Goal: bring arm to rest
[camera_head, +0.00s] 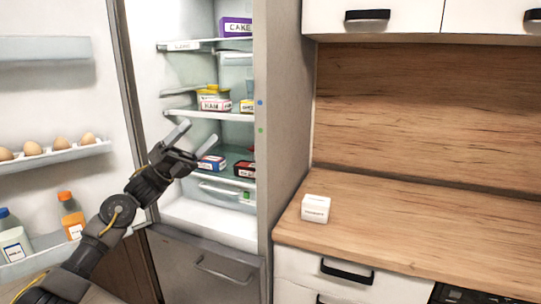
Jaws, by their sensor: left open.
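My left arm comes in from the lower left. Its gripper (194,140) is open and empty, with its two fingers apart in front of the open fridge shelves. From this view I cannot tell how far the fingertips are from the shelves. A blue box (211,163) and a dark red-labelled box (244,169) lie on the lower shelf just beyond and right of the gripper. My right gripper is not in view.
The open fridge door (60,110) stands at the left, holding eggs and bottles. A yellow-lidded ham container (214,97) and a purple cake box (236,27) sit on higher shelves. A small white box (315,209) stands on the mostly clear wooden counter (420,235).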

